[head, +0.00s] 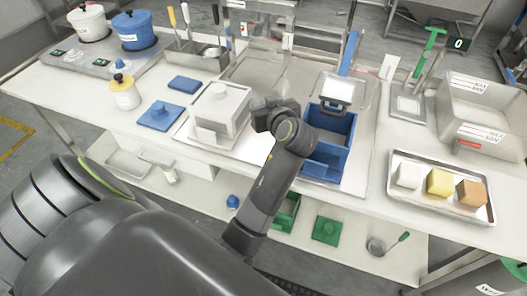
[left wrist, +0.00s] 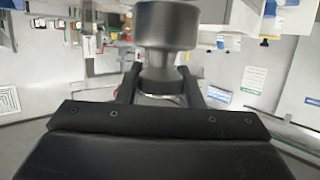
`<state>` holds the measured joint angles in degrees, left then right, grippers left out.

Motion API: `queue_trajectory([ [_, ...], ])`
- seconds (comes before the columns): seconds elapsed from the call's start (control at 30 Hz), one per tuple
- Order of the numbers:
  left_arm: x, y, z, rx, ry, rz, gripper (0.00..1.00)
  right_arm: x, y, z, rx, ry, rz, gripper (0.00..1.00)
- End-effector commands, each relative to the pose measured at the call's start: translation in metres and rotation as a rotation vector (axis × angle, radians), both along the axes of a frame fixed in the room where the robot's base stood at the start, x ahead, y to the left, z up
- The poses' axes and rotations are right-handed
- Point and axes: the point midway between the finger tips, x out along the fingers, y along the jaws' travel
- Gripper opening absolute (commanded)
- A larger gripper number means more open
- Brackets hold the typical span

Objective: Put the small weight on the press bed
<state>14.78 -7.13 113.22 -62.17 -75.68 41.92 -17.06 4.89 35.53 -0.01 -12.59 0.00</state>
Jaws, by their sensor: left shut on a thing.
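The small weight (left wrist: 167,25) is a dark grey piece with a wide round head and a narrower neck. It shows in the left wrist view between the two fingers of my left gripper (left wrist: 160,88), which is shut on it. In the head view my left gripper (head: 272,113) is over the middle of the table, between a white box with a knob and a blue box. The weight is mostly hidden by the gripper there. I cannot tell for sure which fixture is the press bed. My right gripper is not in view.
The white box (head: 216,108) stands left of my gripper, the blue box (head: 329,141) right of it. A tray (head: 441,207) with white, yellow and brown blocks lies at the right. Pots (head: 132,29), a jar (head: 125,92) and a blue lid (head: 160,115) are at the left.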

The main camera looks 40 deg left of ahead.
Motion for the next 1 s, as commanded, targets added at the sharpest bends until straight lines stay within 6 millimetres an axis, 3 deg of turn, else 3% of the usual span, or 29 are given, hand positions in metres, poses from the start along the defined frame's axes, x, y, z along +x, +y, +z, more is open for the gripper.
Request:
queue_trajectory([
  [0.1,0.000,0.007,-0.010,0.004,-0.010,0.054,0.00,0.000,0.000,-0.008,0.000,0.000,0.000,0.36],
  [0.4,-0.001,0.008,-0.058,0.004,-0.009,0.066,0.00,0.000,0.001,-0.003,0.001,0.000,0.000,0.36],
  [0.8,-0.001,0.008,-0.102,0.003,-0.011,0.065,0.00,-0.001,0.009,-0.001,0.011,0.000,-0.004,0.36],
  [1.0,-0.001,0.008,-0.106,0.003,-0.015,0.065,0.00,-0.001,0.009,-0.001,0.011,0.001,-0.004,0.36],
])
